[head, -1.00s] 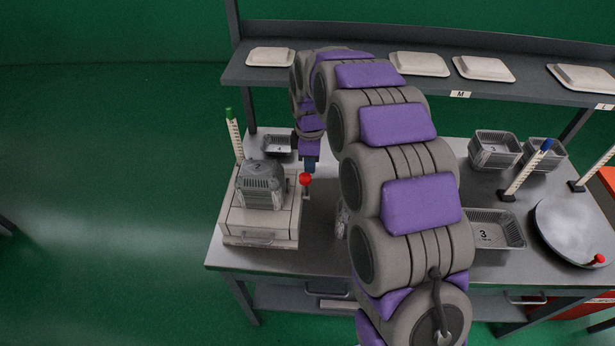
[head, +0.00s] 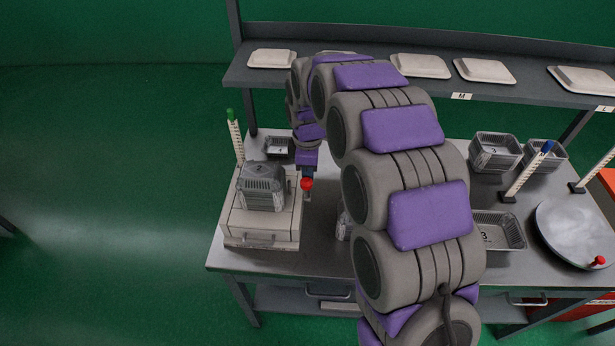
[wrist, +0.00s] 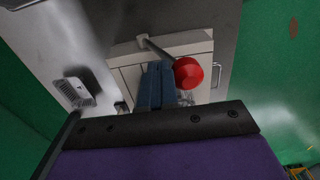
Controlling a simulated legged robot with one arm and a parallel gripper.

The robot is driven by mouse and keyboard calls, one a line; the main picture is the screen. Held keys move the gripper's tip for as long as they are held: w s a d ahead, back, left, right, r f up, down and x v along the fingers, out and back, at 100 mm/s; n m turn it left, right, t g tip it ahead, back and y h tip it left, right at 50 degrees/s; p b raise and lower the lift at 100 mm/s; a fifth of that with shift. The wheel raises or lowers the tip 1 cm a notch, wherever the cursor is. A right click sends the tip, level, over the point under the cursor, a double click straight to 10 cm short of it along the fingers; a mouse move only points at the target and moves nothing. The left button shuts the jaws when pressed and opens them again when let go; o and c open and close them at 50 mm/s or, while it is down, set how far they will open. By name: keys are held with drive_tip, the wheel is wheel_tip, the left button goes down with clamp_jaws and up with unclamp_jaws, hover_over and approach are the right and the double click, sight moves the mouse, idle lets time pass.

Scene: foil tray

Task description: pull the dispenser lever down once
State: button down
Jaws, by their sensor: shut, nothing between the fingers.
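The dispenser is a pale box (head: 240,225) on the left part of the table, also in the wrist view (wrist: 200,48). Its lever has a round red knob (head: 307,184) at the box's right side. In the wrist view the lever's rod runs to the red knob (wrist: 188,72). My gripper (head: 307,171) is just behind and above the knob in the head view. In the wrist view its dark blue fingers (wrist: 155,84) are together and empty, close beside the knob. I cannot tell whether they touch it.
A grey foil tray stack (head: 261,188) sits on the dispenser. A ruler post with a green top (head: 236,138) stands behind it, and a small tray (head: 278,146) lies behind. A shelf (head: 350,79) overhangs the back. More trays (head: 497,150) and a round plate (head: 572,232) are at right.

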sight(306, 181)
drive_tip(key=shift+s+a+f, duration=0.15)
drive_tip(key=shift+s+a, duration=0.05)
drive_tip(key=shift+a, duration=0.1)
drive_tip(key=shift+s+f, duration=0.1)
drive_tip(key=shift+s, duration=0.1)
drive_tip(key=shift+s+d+f, duration=0.15)
drive_tip(key=shift+s+f, duration=0.15)
drive_tip(key=shift+s, duration=0.3)
drive_tip(key=shift+s+d+f, duration=0.1)
drive_tip(key=shift+s+f, duration=0.15)
drive_tip(key=shift+s, duration=0.35)
drive_tip(key=shift+a, duration=0.1)
drive_tip(key=shift+s+f, duration=0.1)
drive_tip(key=shift+f, duration=0.05)
drive_tip(key=shift+s+f, duration=1.05)
drive_tip(key=shift+s, duration=0.2)
